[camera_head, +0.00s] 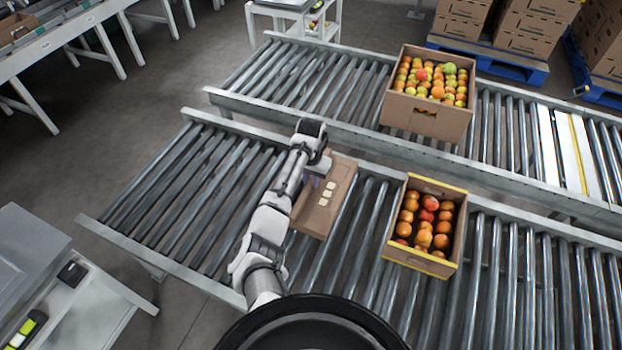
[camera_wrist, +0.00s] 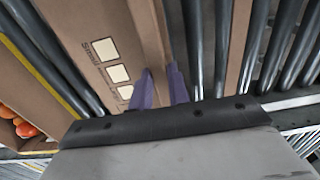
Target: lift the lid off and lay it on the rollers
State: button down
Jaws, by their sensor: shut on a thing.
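The lid (camera_head: 318,208) is a shallow brown cardboard piece with several cream labels, lying to the left of the open box over the near rollers. It also shows in the wrist view (camera_wrist: 80,22). My gripper (camera_wrist: 162,75) is shut on the lid's side edge, with one purple finger on each side of the wall. I cannot tell whether the lid touches the rollers. The open box (camera_head: 424,263) with a yellow rim holds orange-red tomatoes.
The near roller conveyor (camera_head: 180,190) has bare rollers left of the lid and right of the box. A far conveyor (camera_head: 290,75) carries a larger carton (camera_head: 430,118) of mixed tomatoes. Cartons (camera_head: 530,30) on blue pallets stand behind. A grey bench (camera_head: 95,310) is at lower left.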

jog(key=shift+f+b, duration=0.85)
jog(key=shift+f, duration=1)
jog(key=c, duration=1.3)
grip_release()
jog(key=shift+c, duration=1.4)
jog(key=shift+r, duration=0.15)
notch_tip(320, 180, up, 6)
jog(key=p, duration=0.6)
